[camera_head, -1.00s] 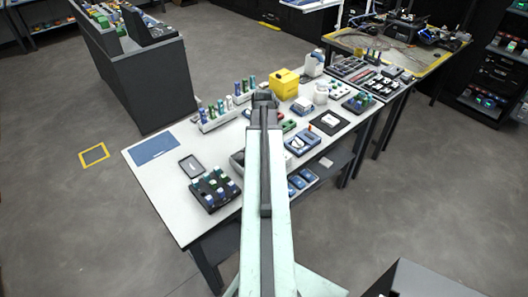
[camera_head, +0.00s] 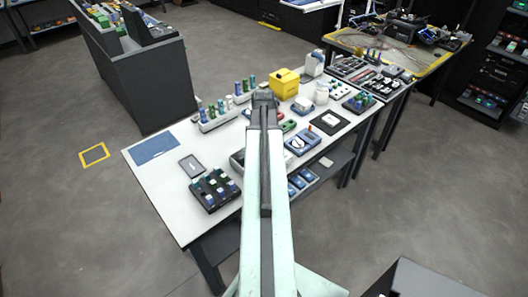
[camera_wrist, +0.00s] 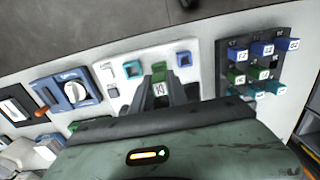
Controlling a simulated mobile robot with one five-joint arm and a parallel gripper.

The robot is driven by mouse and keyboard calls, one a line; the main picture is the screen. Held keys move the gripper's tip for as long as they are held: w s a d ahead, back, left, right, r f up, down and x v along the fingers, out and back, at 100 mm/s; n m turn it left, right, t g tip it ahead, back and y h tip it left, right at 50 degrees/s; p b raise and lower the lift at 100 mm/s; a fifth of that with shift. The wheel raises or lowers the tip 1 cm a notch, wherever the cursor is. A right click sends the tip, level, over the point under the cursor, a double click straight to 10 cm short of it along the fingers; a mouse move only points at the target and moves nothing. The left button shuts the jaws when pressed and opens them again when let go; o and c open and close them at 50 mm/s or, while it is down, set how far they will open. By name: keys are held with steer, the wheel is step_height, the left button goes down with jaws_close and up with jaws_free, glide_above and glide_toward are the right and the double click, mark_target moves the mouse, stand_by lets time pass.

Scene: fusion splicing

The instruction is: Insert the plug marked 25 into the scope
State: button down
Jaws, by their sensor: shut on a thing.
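My gripper (camera_wrist: 165,92) is shut on a small green plug (camera_wrist: 159,89) with a white label. The label looks like "10", but it is too small to be sure. The plug is at a white panel (camera_wrist: 110,62) with teal, green and blue ports; I cannot tell whether it is seated in the green port. The panel may be the scope; I see no name on it. A black rack (camera_wrist: 222,55) on the right holds several blue, green and teal labelled plugs. I cannot make out a 25 there. In the head view the rack (camera_head: 208,203) stands left of my arm, which hides the gripper's tips.
A blue device with a round dial (camera_wrist: 58,82) lies left of the panel in the wrist view. A yellow box (camera_head: 284,82) and a row of upright tubes (camera_head: 215,122) stand farther back on the white table (camera_head: 158,184).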

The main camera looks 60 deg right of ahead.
steer(key=shift+f+b, duration=0.65)
steer(key=shift+f, duration=0.1)
steer(key=shift+f+b, duration=0.3)
steer(key=shift+f, duration=0.2)
stand_by(0.5)
steer(key=c, duration=1.2)
jaws_free()
step_height(320, 180, up, 6)
steer(key=p, duration=0.6)
steer(key=shift+r, duration=0.15)
